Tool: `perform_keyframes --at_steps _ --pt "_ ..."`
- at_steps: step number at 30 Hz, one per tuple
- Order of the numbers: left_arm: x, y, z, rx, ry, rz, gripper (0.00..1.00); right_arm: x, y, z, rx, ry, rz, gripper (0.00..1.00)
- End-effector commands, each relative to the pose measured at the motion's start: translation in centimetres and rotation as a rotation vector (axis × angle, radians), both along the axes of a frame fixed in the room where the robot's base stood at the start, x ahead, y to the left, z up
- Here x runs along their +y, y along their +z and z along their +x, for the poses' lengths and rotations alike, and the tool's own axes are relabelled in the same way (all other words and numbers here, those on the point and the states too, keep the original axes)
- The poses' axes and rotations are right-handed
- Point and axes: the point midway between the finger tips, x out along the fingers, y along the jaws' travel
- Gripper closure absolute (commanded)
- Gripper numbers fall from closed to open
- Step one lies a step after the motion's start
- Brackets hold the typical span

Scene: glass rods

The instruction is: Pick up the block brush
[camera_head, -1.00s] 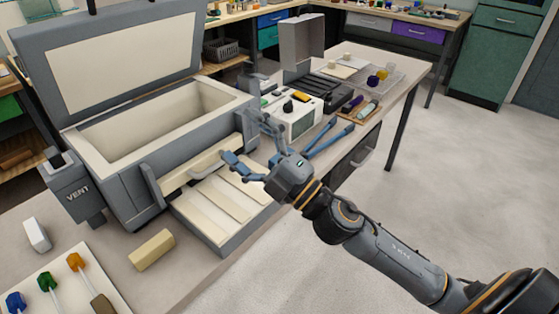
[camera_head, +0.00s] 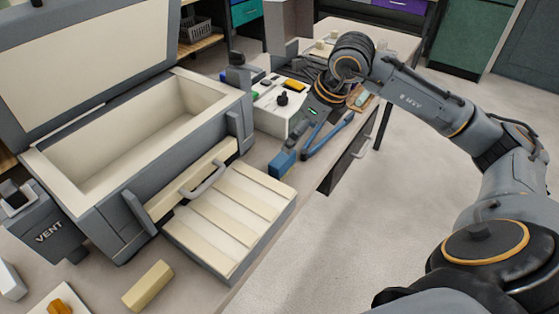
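No bristles show clearly, so I cannot tell for sure which thing is the block brush. A tan oblong block (camera_head: 148,286) lies on the bench in front of the kiln, at the lower left; it could be the brush. My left gripper is out of view.
The open kiln (camera_head: 115,135) fills the left, its pale slatted drawer (camera_head: 230,215) pulled out in front. A vent box (camera_head: 45,225) stands at the left.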

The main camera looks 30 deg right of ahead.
Motion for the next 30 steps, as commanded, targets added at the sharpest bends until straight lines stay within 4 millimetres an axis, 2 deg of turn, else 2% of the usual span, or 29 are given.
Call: perform_keyframes --at_steps 3,9,17,22,25,30 --pt "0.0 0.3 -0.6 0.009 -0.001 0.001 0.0 0.5 -2.3 0.7 0.007 0.003 0.004 0.08" --pt "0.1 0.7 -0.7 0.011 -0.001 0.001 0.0 1.1 -5.6 2.1 0.004 0.003 0.006 0.08" --pt "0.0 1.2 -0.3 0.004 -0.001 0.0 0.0 1.3 -7.4 2.9 0.003 0.003 0.007 0.08" --pt "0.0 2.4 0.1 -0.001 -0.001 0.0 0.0 1.6 -9.6 3.9 0.006 0.003 0.008 0.08" --pt "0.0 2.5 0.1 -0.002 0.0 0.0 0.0 1.7 -10.9 4.4 0.003 0.003 0.008 0.08" --pt "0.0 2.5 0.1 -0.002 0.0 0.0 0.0 1.8 -11.7 4.7 0.001 0.005 0.006 0.08"
